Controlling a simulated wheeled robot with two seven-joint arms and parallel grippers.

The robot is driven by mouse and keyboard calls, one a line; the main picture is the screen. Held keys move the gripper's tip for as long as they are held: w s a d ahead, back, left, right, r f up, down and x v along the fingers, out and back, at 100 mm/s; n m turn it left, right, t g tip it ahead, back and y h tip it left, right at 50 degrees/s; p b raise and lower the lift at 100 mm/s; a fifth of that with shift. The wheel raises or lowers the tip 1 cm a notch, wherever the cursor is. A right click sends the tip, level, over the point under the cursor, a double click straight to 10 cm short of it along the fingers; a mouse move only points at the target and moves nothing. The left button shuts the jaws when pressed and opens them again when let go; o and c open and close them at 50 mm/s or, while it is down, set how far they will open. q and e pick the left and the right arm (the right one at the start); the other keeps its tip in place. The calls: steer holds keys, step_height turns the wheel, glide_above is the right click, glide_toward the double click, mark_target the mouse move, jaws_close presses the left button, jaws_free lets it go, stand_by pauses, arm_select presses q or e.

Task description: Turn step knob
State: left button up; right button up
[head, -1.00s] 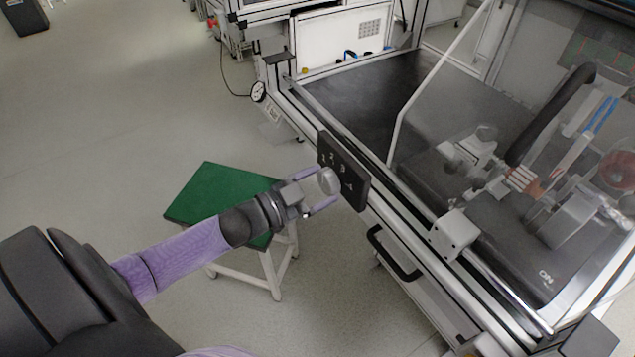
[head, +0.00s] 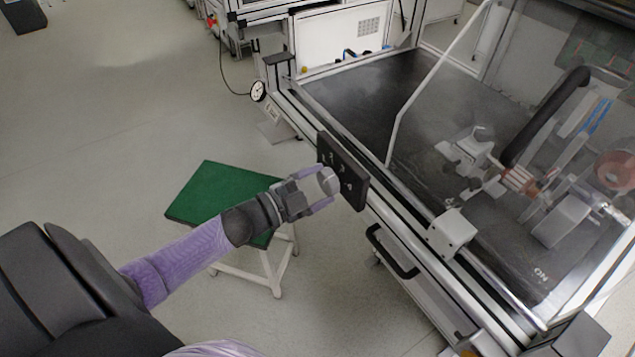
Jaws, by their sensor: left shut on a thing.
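The step knob (head: 328,181) is a round light-grey knob on the face of a black panel (head: 347,172) with white step numbers. The panel is fixed to the front rail of the test bench. My left gripper (head: 325,188) reaches it from the left and is shut on the knob, with one finger above and one below it. The knob's pointer position is too small to tell. My right gripper is not in view.
A green-topped stool (head: 215,195) with white legs stands on the floor below my left arm. The bench (head: 365,110) has a black top and a clear guard. A black drawer handle (head: 392,252) juts out below the panel. The floor at left is free.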

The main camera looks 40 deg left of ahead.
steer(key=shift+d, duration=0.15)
arm_select(q)
steer(key=o, duration=0.9)
steer(key=shift+o, duration=0.8)
steer(key=p+v, duration=0.2)
steer(key=v, duration=0.8)
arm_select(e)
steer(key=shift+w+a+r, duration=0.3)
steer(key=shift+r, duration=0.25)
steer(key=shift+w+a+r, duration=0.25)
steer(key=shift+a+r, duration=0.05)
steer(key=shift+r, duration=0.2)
arm_select(q)
steer(key=shift+f, duration=0.1)
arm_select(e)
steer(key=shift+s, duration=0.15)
